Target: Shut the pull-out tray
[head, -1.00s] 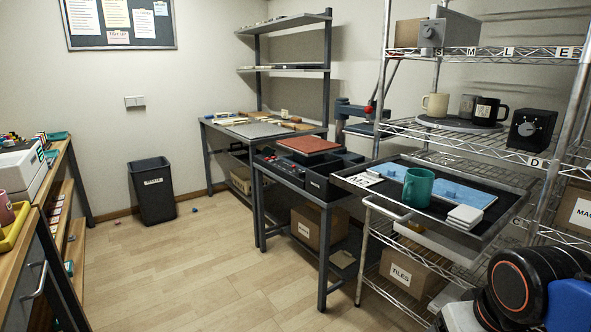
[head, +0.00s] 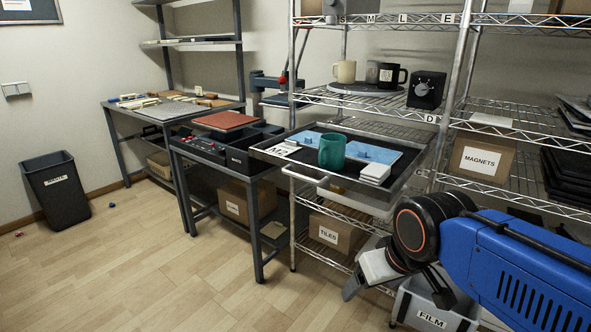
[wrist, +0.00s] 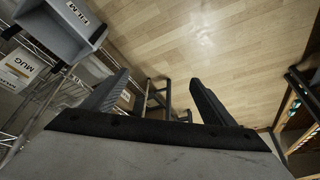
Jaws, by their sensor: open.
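The pull-out tray (head: 398,203) is drawn out from the wire shelf in the head view, its grey rim jutting toward the room. A teal mug (head: 332,151), a blue sheet, a white card and a white stack (head: 375,173) rest on it. A pale bar handle shows along its front. My gripper (head: 397,294) is below and to the right of the tray, apart from it, partly hidden behind my wrist. In the wrist view my gripper (wrist: 160,88) has its two fingers wide apart with nothing between them.
The wire shelf holds a cream mug (head: 344,71), a black mug (head: 392,75) and a dark dial box (head: 426,90). A tiles box (head: 335,232) and a film bin (head: 428,312) stand low, the bin near my gripper.

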